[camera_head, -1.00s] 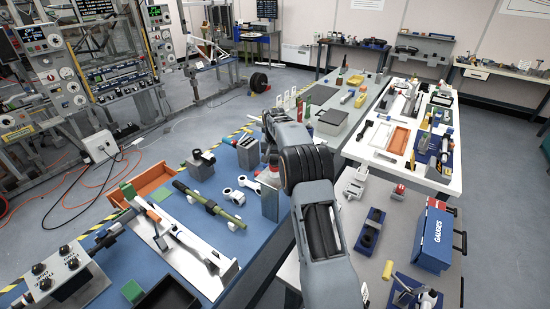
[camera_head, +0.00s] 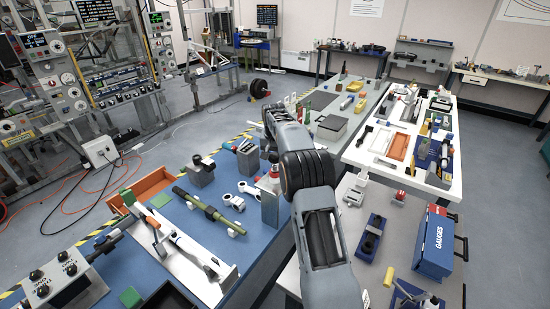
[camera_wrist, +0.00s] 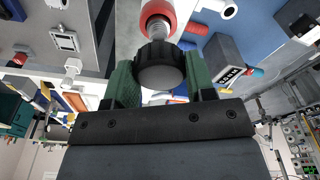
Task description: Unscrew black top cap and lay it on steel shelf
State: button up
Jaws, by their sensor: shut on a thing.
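The black cap (camera_wrist: 160,67), round with a ribbed rim, sits between the green fingers of my gripper (camera_wrist: 158,82) in the wrist view. My gripper is shut on it. Just beyond the cap is a bare threaded stud (camera_wrist: 157,27) with a red ring (camera_wrist: 157,10) around it. The cap lines up with the stud's end; I cannot tell whether their threads still engage. A grey block (camera_head: 270,207) with a red-and-white part stands beside the arm on the blue bench. I cannot tell which surface is the steel shelf.
The blue bench (camera_head: 150,215) holds a long pale metal tray (camera_head: 215,287), an orange bin (camera_head: 152,184), a green tube (camera_head: 208,207) and grey links. To the right are a grey bench with a blue gauges box (camera_head: 432,243) and a crowded white table (camera_head: 440,180).

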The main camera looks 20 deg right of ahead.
aim_at(275, 154)
jog(key=shift+r, duration=0.3)
jog(key=shift+r, duration=1.95)
